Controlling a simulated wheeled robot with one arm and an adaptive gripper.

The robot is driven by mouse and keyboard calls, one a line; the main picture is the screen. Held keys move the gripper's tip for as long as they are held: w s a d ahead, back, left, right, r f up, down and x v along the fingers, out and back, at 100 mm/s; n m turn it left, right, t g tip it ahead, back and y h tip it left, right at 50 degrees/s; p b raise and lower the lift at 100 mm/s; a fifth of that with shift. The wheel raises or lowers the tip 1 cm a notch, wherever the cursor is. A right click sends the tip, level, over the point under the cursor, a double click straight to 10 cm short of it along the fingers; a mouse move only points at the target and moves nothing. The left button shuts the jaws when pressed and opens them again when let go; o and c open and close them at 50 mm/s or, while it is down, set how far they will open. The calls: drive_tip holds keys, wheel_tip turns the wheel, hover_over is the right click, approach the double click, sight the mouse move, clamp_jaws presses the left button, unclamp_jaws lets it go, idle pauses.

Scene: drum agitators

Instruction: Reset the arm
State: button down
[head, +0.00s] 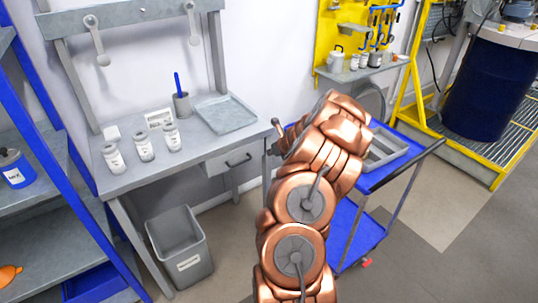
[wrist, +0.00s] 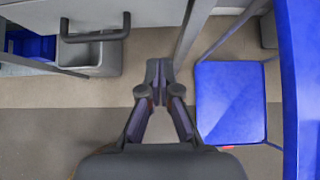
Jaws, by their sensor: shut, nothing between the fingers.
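My copper-coloured arm rises through the middle of the head view, bent at the top. My gripper shows in the wrist view (wrist: 158,70), with its two fingertips together and nothing between them. It points down toward the floor, between the grey bench drawer and the blue cart. In the head view the fingers are not clearly seen; the arm hides part of the cart.
A grey bench (head: 150,178) at left holds several white bottles, a pen cup and a tray (head: 226,114). A grey bin (head: 180,250) stands below. A blue cart (head: 352,232) is close on the right. A blue drum (head: 490,88) stands behind yellow rails.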

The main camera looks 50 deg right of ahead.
drive_tip(key=shift+v, duration=1.75)
drive_tip(key=w+a+r+n+y, duration=0.2)
drive_tip(key=a+r+n, duration=0.2)
drive_tip(key=a, duration=0.5)
drive_tip(key=w+a+r+n+y, duration=0.25)
drive_tip(key=a+n, duration=0.25)
drive_tip(key=a, duration=0.4)
drive_tip(key=w+a+r+n+y, duration=0.15)
drive_tip(key=a+r+n, duration=0.25)
drive_tip(key=a, duration=0.5)
drive_tip(key=s+a+r+n+g+y, duration=0.1)
drive_tip(key=s+a+r+n+g, duration=0.2)
drive_tip(key=a+n, duration=0.65)
drive_tip(key=s+a+r+n+g, duration=0.2)
drive_tip(key=s+a+n+g, duration=0.35)
drive_tip(key=s+a, duration=0.85)
drive_tip(key=s+d+n+g+h, duration=0.1)
drive_tip(key=s+n+h, duration=0.3)
drive_tip(key=s+n, duration=0.7)
drive_tip(key=s+g, duration=0.1)
drive_tip(key=s, duration=0.8)
drive_tip(key=shift+d+f+h, duration=0.2)
drive_tip(key=shift+f+h, duration=0.1)
drive_tip(key=shift+f, duration=0.05)
